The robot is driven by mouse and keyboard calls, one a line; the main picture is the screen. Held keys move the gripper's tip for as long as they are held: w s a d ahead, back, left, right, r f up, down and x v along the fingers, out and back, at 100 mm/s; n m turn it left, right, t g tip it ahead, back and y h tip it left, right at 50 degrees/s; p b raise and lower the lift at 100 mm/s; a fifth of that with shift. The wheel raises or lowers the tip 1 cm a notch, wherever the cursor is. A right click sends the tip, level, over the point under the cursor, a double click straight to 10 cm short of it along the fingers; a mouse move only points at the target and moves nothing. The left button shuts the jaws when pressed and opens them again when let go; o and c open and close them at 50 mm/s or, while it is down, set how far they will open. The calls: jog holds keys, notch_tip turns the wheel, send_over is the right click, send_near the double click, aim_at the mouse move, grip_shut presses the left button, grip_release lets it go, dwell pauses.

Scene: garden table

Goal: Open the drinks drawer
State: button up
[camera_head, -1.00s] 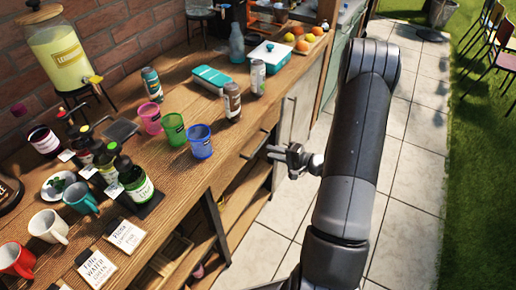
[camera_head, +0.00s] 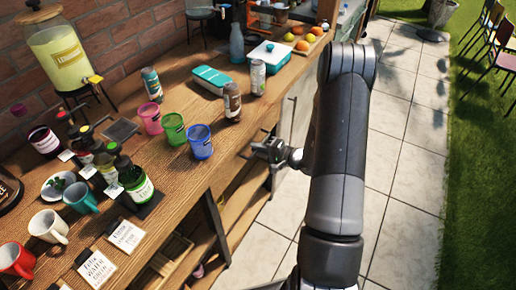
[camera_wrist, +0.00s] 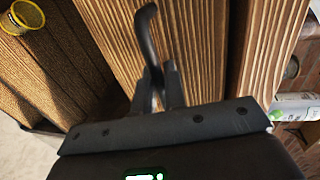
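The drinks drawer's wooden front fills the middle of the wrist view (camera_wrist: 205,45). Its dark curved handle (camera_wrist: 148,32) stands out from it, and one end runs down between my fingers. My gripper (camera_wrist: 158,82) has its two fingers close together on either side of the handle, with little or no gap, so it looks shut on it. In the head view my gripper (camera_head: 263,150) is at the front edge of the wooden counter, below the top. The fingertips and handle are small there, and I see no clear opening at the drawer.
Below is an open shelf (camera_head: 245,205). Paved floor (camera_head: 405,170) lies clear to the right.

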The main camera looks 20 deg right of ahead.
grip_shut()
jog(key=f+v, duration=0.3)
jog(key=v, duration=1.3)
jog(key=s+d+f+v, duration=0.1)
jog(key=f+v, duration=0.2)
jog(key=v, duration=1.3)
jog(key=shift+f, duration=0.45)
jog(key=shift+s+d, duration=0.1)
jog(key=shift+o, duration=2.1)
grip_release()
jog(key=v, duration=1)
jog(key=shift+s+d, duration=0.3)
jog(key=shift+r, duration=0.15)
